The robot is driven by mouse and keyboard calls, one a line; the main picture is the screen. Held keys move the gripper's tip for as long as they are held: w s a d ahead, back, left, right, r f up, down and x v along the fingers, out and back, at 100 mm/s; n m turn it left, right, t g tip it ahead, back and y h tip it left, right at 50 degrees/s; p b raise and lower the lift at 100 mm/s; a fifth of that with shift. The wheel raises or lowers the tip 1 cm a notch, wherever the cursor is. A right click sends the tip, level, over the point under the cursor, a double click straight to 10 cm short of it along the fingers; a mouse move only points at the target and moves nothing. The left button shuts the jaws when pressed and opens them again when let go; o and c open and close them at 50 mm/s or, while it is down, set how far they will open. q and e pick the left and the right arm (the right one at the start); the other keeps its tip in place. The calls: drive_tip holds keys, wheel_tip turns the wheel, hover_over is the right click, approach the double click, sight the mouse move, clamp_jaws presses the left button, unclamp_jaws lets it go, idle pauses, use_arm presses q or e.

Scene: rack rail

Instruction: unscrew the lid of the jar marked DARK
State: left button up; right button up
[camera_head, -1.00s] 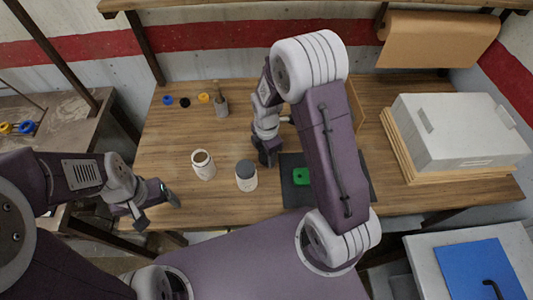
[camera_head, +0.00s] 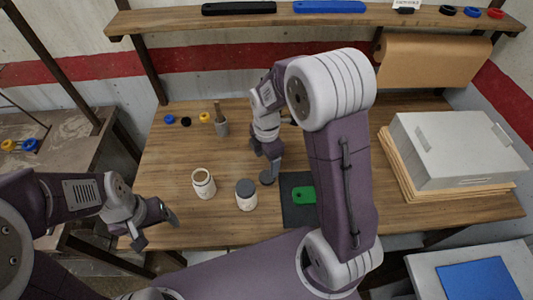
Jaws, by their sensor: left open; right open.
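Two white jars stand on the wooden table. The left jar (camera_head: 204,187) shows a pale rim and a brownish top, apparently without a lid. The other jar (camera_head: 246,198) has a dark grey lid (camera_head: 246,187) on it. Their labels are too small to read, so I cannot tell which says DARK. A dark grey disc (camera_head: 267,178), like a lid, lies to the right of the lidded jar. My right gripper (camera_head: 268,160) is open, just behind the disc; I cannot tell whether they touch. My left gripper (camera_head: 155,230) is open and empty by the table's front left edge.
A dark mat (camera_head: 292,213) with a green object (camera_head: 303,195) lies right of the jars, partly behind my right arm. A cup with a brush (camera_head: 221,127) and small coloured rings stand at the back. A grey box (camera_head: 455,150) fills the right side.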

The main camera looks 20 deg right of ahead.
wheel_tip(320, 180, up, 4)
drive_tip(key=s+f+m, duration=0.1)
drive_tip(key=s+m, duration=0.4)
drive_tip(key=m, duration=0.5)
drive_tip(key=s+d+f+m+t, duration=0.1)
drive_tip(key=s+m, duration=0.5)
drive_tip(key=m, duration=0.4)
drive_tip(key=shift+d+f+m, duration=0.2)
drive_tip(key=shift+d+m, duration=0.05)
drive_tip(key=shift+m, duration=0.05)
